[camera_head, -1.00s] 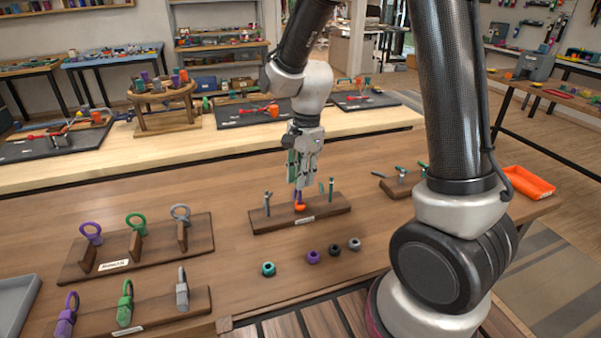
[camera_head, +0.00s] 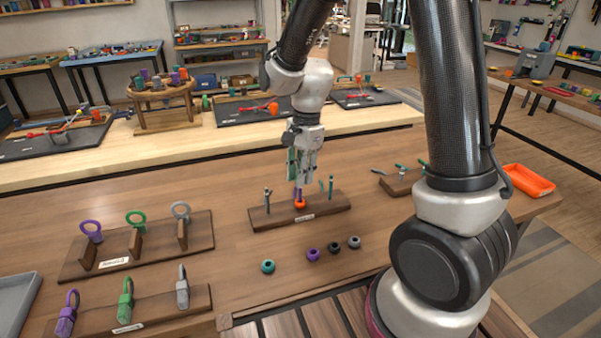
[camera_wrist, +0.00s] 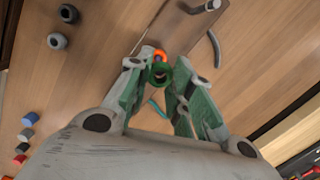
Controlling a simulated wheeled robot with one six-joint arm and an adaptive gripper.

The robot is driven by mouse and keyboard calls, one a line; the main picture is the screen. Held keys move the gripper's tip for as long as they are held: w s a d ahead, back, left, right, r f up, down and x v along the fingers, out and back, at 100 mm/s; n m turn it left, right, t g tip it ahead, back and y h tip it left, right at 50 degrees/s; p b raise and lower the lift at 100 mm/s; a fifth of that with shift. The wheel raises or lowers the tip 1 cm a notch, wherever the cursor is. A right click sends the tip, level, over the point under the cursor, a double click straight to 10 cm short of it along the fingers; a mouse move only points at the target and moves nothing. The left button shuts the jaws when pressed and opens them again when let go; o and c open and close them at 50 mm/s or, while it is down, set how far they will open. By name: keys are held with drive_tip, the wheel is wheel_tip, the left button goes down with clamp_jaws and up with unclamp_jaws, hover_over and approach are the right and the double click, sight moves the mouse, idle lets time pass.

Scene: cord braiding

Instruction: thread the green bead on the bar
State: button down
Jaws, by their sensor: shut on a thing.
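The green bead (camera_wrist: 159,74) is a dark green ring between the fingertips of my gripper (camera_wrist: 161,80) in the wrist view. My gripper is shut on it; in the head view my gripper (camera_head: 301,179) hangs fingers down over the middle of a wooden stand (camera_head: 268,218). The bar (camera_head: 298,192) is a purple upright at the stand's middle, just under the fingertips. An orange bead (camera_head: 300,203) sits around its foot, and also shows just beyond the green bead in the wrist view (camera_wrist: 160,56). I cannot tell whether the bar's tip is inside the green bead.
Other uprights stand at the stand's left (camera_head: 267,197) and right (camera_head: 330,186) ends. Loose teal (camera_head: 268,267), purple (camera_head: 313,255), black (camera_head: 333,248) and grey (camera_head: 354,242) beads lie in front. Ring racks (camera_head: 205,240) are at left, an orange tray (camera_head: 527,180) at right.

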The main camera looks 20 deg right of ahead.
drive_tip(key=shift+f, duration=1.1)
idle(0.3)
drive_tip(key=c, duration=0.9)
unclamp_jaws()
drive_tip(key=shift+o, duration=0.2)
drive_tip(key=shift+r, duration=0.1)
drive_tip(key=shift+w+d+r, duration=0.1)
drive_tip(key=shift+d+r, duration=0.1)
drive_tip(key=shift+r, duration=1.25)
drive_tip(key=shift+d+r, duration=0.15)
drive_tip(key=shift+r, duration=1.3)
